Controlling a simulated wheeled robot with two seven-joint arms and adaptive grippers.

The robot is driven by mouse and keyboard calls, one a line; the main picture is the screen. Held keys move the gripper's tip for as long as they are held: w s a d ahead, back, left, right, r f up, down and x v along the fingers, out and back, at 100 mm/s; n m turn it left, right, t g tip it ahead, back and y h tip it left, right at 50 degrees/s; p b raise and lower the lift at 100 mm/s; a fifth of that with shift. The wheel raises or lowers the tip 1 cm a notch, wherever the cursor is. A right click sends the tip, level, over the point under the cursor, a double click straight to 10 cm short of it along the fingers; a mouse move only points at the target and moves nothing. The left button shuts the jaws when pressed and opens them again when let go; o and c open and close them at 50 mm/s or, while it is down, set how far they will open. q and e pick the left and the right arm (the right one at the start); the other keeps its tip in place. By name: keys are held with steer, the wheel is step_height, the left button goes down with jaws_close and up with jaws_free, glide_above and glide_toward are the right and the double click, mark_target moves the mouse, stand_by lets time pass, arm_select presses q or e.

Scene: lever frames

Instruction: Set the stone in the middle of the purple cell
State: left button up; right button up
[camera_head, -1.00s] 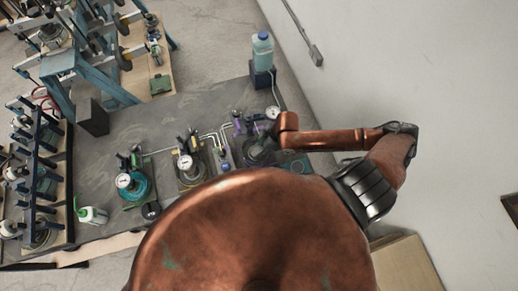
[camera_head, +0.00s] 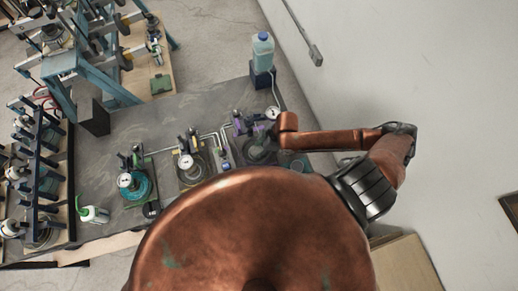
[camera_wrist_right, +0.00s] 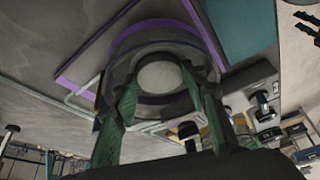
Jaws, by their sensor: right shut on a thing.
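My right gripper (camera_wrist_right: 160,85) is shut on the stone (camera_wrist_right: 161,74), a round pale grey disc between its two greenish fingers in the right wrist view. A round, ring-like dark wall with purple edging, the purple cell (camera_wrist_right: 135,40), curves around and behind the stone. I cannot tell whether the stone touches the cell's floor or is centred. In the head view the purple cell's fittings (camera_head: 240,126) show at the right end of the bench, beside my right gripper (camera_head: 260,148), which is small and partly hidden by my arm. My left gripper is not in view.
Two similar stations with white dials, one teal (camera_head: 138,187) and one tan (camera_head: 196,168), stand to the left on the grey bench (camera_head: 165,120). Thin pipes run between the stations. A blue bottle (camera_head: 262,48) stands at the back. Racks crowd the left side.

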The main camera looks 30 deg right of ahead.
steer(key=shift+s+f, duration=0.1)
steer(key=shift+f, duration=0.1)
stand_by(0.3)
steer(key=shift+s+f, duration=0.1)
steer(key=shift+f, duration=0.05)
steer(key=o, duration=1.2)
steer(key=shift+f, duration=0.1)
steer(key=shift+o, duration=0.2)
steer(key=shift+d, duration=0.1)
steer(key=shift+r, duration=0.25)
steer(key=v, duration=1.1)
steer(key=shift+r, duration=0.45)
